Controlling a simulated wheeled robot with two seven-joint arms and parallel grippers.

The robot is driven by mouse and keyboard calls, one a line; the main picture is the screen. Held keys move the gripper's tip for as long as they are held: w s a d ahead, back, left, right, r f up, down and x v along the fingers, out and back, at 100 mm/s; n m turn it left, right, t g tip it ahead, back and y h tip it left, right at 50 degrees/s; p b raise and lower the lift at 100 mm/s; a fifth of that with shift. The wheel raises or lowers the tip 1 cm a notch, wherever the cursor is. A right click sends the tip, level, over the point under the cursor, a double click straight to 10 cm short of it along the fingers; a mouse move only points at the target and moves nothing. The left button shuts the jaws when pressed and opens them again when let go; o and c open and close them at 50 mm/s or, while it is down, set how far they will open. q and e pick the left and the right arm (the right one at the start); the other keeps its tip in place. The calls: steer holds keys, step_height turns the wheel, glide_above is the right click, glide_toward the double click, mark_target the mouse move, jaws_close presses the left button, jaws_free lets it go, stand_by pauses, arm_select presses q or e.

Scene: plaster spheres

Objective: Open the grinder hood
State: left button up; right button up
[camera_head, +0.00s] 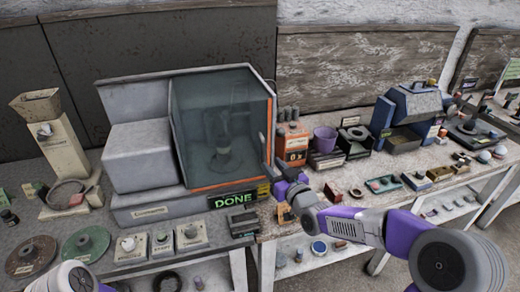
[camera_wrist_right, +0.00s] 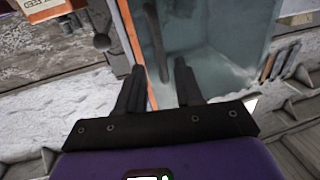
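The grinder hood (camera_head: 222,115) is a clear, bluish box with orange edges on a grey machine body (camera_head: 143,155). It looks closed, and a dim shape shows inside it. My right gripper (camera_head: 277,172) is beside the hood's lower right front edge. In the right wrist view its two black fingers (camera_wrist_right: 158,75) are apart. A dark bar (camera_wrist_right: 153,38), seemingly the hood's handle, runs along the orange edge ahead, in line with the gap between the fingers. I see no clear contact. My left gripper is out of view; only part of my left arm shows at the bottom left.
A green "DONE" sign (camera_head: 232,200) is at the machine's front. Orange box (camera_head: 291,142) and purple cup (camera_head: 325,138) stand close behind my right gripper. A hopper stand (camera_head: 58,143) is at the left, a blue-grey machine (camera_head: 410,112) at the right. The bench is crowded.

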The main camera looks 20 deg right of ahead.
mark_target(263, 155)
steer(key=shift+x, duration=3.5)
jaws_close()
